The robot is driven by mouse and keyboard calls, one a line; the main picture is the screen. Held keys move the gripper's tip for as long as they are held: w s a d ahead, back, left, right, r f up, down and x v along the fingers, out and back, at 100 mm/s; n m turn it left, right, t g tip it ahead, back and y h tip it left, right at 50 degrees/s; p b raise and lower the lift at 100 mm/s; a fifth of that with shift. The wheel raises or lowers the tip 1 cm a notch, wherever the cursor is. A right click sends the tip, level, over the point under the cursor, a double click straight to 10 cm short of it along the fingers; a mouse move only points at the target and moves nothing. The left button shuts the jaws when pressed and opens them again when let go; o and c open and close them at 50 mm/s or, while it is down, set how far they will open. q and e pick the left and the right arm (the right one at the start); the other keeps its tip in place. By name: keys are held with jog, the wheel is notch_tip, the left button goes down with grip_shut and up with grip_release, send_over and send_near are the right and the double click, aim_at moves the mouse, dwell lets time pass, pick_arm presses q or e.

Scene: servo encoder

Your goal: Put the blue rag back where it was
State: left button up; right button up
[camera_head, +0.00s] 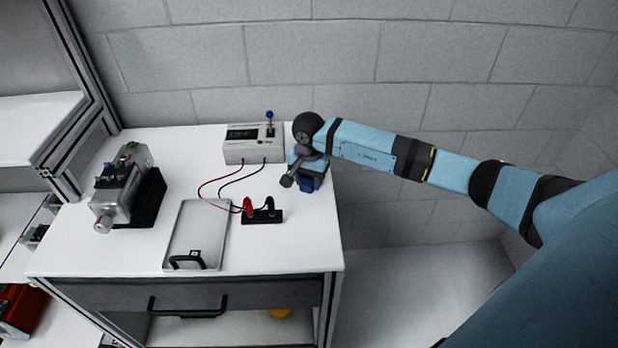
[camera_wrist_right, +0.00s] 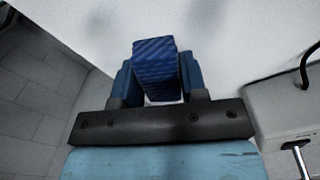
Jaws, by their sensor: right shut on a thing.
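The blue rag (camera_wrist_right: 155,65) is a dark blue, finely striped folded piece. In the right wrist view it sits between the two blue fingers of my right gripper (camera_wrist_right: 158,80), which is shut on it. In the head view my right gripper (camera_head: 309,182) points down at the right edge of the white table (camera_head: 300,240), to the right of the power supply box. The rag is hard to tell from the blue fingers there. I cannot tell whether the rag touches the table top. My left gripper is not in view.
A white power supply box (camera_head: 254,145) with red and black leads stands just left of the gripper. A black block with clips (camera_head: 262,216), a metal tray (camera_head: 197,235) and a servo motor unit (camera_head: 126,188) are further left. The table's right front corner is clear.

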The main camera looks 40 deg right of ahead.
aim_at(309, 178)
jog(key=shift+f, duration=0.2)
jog(key=o, duration=0.9)
jog(key=shift+r, duration=0.15)
jog(key=shift+r, duration=0.2)
notch_tip(309, 178, up, 12)
jog(key=b, duration=0.1)
jog(key=shift+f, duration=0.15)
